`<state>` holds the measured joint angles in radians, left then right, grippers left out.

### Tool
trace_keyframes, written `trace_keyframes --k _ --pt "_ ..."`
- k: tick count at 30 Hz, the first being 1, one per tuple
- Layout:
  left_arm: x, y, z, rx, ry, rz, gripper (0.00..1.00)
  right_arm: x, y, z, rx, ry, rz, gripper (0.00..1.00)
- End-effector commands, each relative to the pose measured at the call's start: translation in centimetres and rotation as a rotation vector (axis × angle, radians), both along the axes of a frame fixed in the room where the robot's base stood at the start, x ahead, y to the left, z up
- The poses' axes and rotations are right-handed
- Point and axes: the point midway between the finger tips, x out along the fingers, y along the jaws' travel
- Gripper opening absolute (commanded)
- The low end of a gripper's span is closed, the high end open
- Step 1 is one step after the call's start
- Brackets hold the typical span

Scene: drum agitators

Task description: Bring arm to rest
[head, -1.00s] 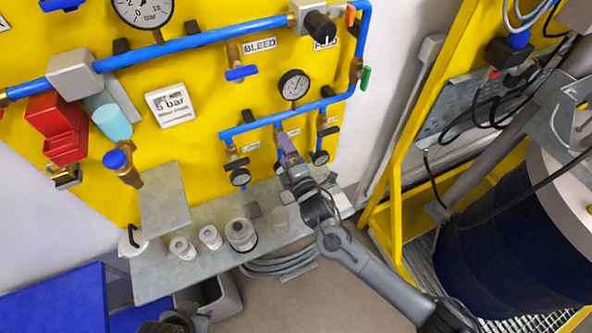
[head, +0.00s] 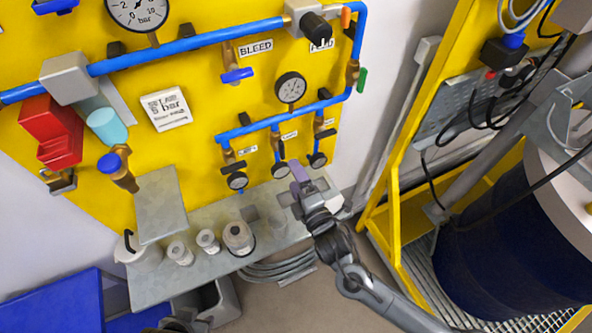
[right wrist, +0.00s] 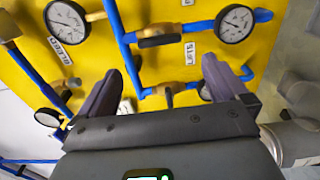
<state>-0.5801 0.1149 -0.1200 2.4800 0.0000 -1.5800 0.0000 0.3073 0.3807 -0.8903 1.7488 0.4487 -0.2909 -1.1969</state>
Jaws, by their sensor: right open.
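My right gripper (head: 299,180) is in front of the lower right of the yellow panel (head: 205,110), above the right end of the grey shelf (head: 215,262). In the right wrist view its two purple fingers (right wrist: 165,88) stand wide apart with nothing between them. Past the fingers are blue pipes (right wrist: 123,42) and round gauges (right wrist: 235,24) on the panel. The right arm (head: 345,262) comes in from the lower right. My left gripper cannot be made out; only a dark part shows at the bottom edge of the head view.
Several fittings, such as a grey cylinder (head: 238,238), stand on the shelf. A coiled grey hose (head: 280,268) hangs beneath it. To the right are a yellow frame (head: 392,185) and a dark blue drum (head: 505,240). A blue box (head: 50,300) is at lower left.

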Motion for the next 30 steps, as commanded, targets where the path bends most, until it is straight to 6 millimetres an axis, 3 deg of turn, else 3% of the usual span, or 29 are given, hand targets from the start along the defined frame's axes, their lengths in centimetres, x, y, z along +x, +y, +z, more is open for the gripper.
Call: trace_keyframes --k 5,8,12,16,20,24,30 --pt "0.0 0.2 0.0 0.007 0.000 -0.004 0.38 -0.2 0.0 -0.4 0.000 0.008 0.000 1.00" --pt "0.0 0.2 0.0 0.009 0.000 -0.006 0.38 -1.1 0.1 -1.9 0.001 0.036 0.001 1.00" --pt "0.0 0.3 0.0 0.011 -0.001 -0.007 0.38 -4.0 0.1 -6.4 0.033 0.134 -0.017 1.00" --pt "0.0 0.3 0.0 0.011 -0.001 -0.007 0.38 -7.6 -1.2 -8.9 0.129 0.237 -0.071 1.00" --pt "0.0 0.2 0.0 0.009 0.000 -0.005 0.38 -11.8 -4.2 -11.0 0.266 0.434 -0.172 1.00" --pt "0.0 0.1 0.0 0.005 -0.001 -0.004 0.38 -17.0 -9.0 -12.6 0.478 0.724 -0.344 1.00" --pt "0.0 -0.1 0.0 -0.001 0.000 0.001 0.38 -23.8 -15.4 -12.3 0.740 1.047 -0.653 1.00"
